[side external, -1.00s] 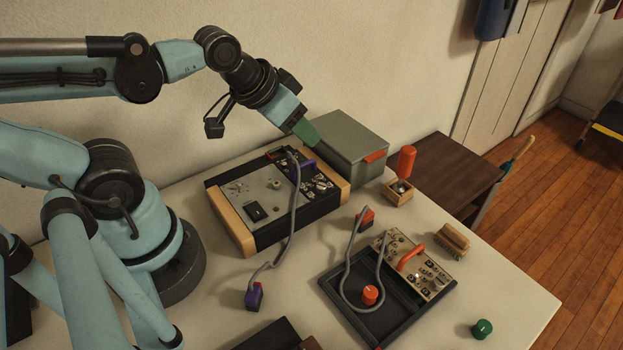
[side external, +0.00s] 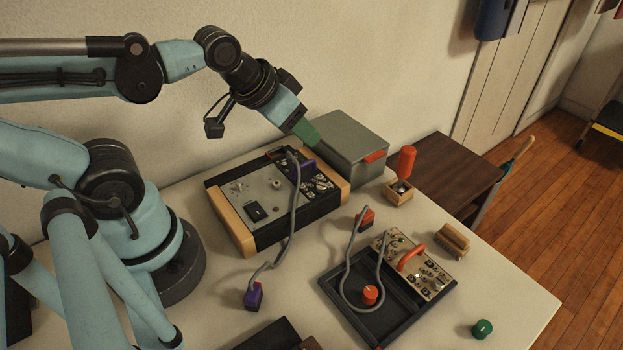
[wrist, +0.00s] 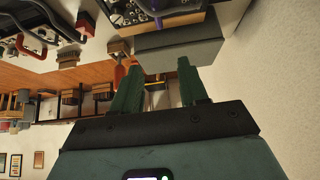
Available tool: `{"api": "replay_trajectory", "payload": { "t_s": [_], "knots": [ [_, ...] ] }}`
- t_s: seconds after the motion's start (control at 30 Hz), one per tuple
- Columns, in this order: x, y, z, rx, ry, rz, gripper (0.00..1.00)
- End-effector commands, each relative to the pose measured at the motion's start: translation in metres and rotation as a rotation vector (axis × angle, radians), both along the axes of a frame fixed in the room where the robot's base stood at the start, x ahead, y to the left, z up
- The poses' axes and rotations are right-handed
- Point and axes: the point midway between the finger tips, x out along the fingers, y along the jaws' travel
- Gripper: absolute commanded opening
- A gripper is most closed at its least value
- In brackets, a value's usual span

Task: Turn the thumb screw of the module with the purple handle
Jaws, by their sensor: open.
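The module with the purple handle (side external: 308,167) is a dark panel with several knobs, seated at the right end of the wood-sided case (side external: 264,211). A grey cable rises from it. I cannot pick out its thumb screw at this size. My gripper (side external: 309,135) has green fingers and is above the back of the case, beside the grey-green box (side external: 346,145). In the wrist view my gripper (wrist: 158,72) is open with nothing between its fingers. The purple handle (wrist: 180,20) shows there at the top edge, beyond the fingertips; the module is partly cut off.
The grey-green box is close on the right of my gripper. A black tray (side external: 343,309) holds a module with an orange handle (side external: 411,258). A purple block (side external: 254,296), a brush (side external: 452,242), a red-handled tool (side external: 406,162) and a green knob (side external: 482,329) stand around the table.

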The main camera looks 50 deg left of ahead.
Motion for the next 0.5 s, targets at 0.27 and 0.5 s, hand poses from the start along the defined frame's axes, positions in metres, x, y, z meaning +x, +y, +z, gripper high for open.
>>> {"api": "replay_trajectory", "payload": {
  "t_s": [0.27, 0.5],
  "knots": [
    [0.0, -0.001, 0.001, 0.01, 0.007, -0.016, 0.45],
    [0.004, -0.011, 0.009, 0.19, 0.129, -0.341, 0.45]
  ]
}}
